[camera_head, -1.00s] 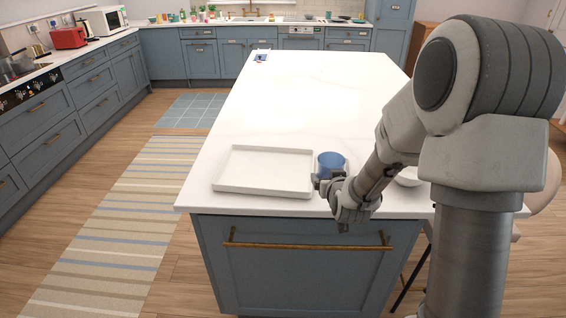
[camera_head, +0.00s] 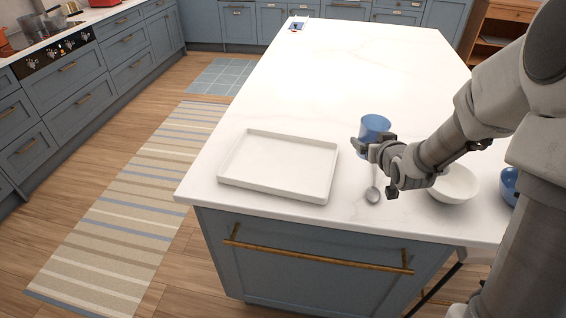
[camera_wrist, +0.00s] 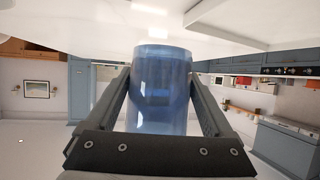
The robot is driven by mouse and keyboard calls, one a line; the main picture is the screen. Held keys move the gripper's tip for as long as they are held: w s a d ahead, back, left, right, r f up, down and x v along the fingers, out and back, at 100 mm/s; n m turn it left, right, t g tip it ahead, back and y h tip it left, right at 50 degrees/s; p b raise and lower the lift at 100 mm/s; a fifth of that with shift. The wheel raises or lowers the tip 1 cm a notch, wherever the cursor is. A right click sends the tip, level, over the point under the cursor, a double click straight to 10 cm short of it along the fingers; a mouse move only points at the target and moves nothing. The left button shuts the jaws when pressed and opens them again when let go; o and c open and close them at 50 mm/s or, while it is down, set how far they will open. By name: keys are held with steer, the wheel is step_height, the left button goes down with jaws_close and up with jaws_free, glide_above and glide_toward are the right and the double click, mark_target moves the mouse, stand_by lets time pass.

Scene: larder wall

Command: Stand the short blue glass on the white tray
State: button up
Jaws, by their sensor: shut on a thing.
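The short blue glass (camera_head: 374,128) is held roughly upright in my gripper (camera_head: 364,149), to the right of the white tray and apart from it. In the wrist view the glass (camera_wrist: 160,92) stands between the two fingers of my gripper (camera_wrist: 160,105), which are shut on its sides. The glass appears raised above the island top; its exact height is hard to judge. The white tray (camera_head: 272,189) is rectangular with a low rim. It lies empty near the island's front left corner.
A spoon (camera_head: 373,193) lies on the island (camera_head: 330,75) between the tray and a white bowl (camera_head: 453,184). A blue bowl (camera_head: 509,186) is partly hidden behind my arm at the right. A small blue item (camera_head: 297,25) lies far back. The island's middle is clear.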

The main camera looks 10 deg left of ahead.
steer(key=s+a+r+n+g+y, duration=0.1)
steer(key=s+a+r+n+y, duration=0.1)
steer(key=s+a+n+y, duration=0.15)
steer(key=b, duration=0.4)
glide_above(315, 170)
steer(key=shift+n+g+y, duration=0.35)
steer(key=shift+g+y, duration=0.05)
steer(key=shift+y, duration=0.05)
step_height(315, 170, down, 7)
steer(key=shift+a+f, duration=0.1)
steer(key=shift+f, duration=0.1)
steer(key=shift+f+b, duration=0.55)
steer(key=shift+f, duration=1.35)
steer(key=shift+f, duration=0.2)
steer(key=o, duration=1.5)
steer(key=shift+s, duration=0.1)
steer(key=shift+o, duration=0.2)
steer(key=shift+r, duration=0.1)
